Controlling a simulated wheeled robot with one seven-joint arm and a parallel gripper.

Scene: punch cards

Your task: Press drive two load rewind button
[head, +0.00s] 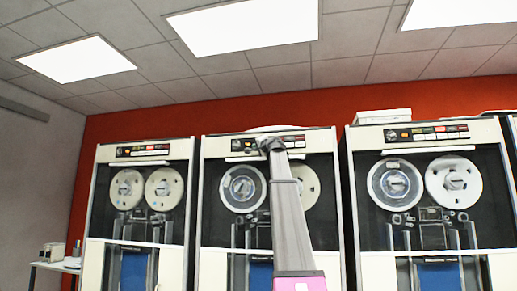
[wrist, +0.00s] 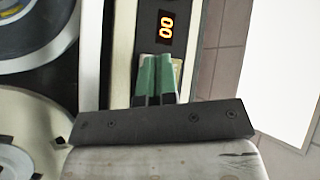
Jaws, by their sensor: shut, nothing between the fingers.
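Three tape drives stand in a row; my arm reaches up in front of the middle drive (head: 208,200). Which one is drive two I cannot read. The middle drive's control strip (head: 243,144) has an orange display and a row of small buttons (head: 298,143). My gripper (head: 268,143) is at this strip and covers part of it. In the wrist view, my green fingertips (wrist: 156,62) are shut together with nothing between them, over the dark strip just below the display (wrist: 167,27), which reads "00". Buttons behind the fingers are mostly hidden; contact I cannot tell.
The left drive (head: 98,200) and right drive (head: 348,200) stand close beside the middle one. White boxes (head: 382,116) lie on top of the right drive. A small table (head: 50,266) stands at far left.

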